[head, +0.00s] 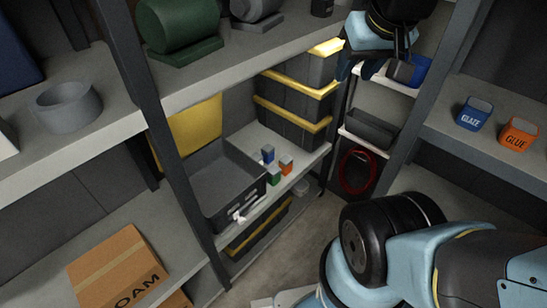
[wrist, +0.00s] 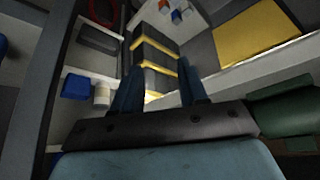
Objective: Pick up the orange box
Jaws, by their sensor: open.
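A small orange box (head: 286,165) stands on the middle shelf in the head view, close to a small blue box (head: 267,154) and a small green box (head: 273,176). An orange container labelled GLUE (head: 518,136) stands on the right shelf beside a blue one labelled GLAZE (head: 474,114). My gripper (head: 359,70) is up at the top of the head view, well above and right of the small orange box. In the wrist view my gripper (wrist: 158,92) shows two separated fingers, with nothing held. A small reddish-orange item (wrist: 163,4) shows at the top there, beside a blue one (wrist: 176,17).
A grey open bin (head: 212,190) stands left of the small boxes. Stacked black crates with yellow lids (head: 292,105) stand behind them. The upper shelf (head: 230,70) and dark posts flank the space. A cardboard box (head: 118,270) lies lower left.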

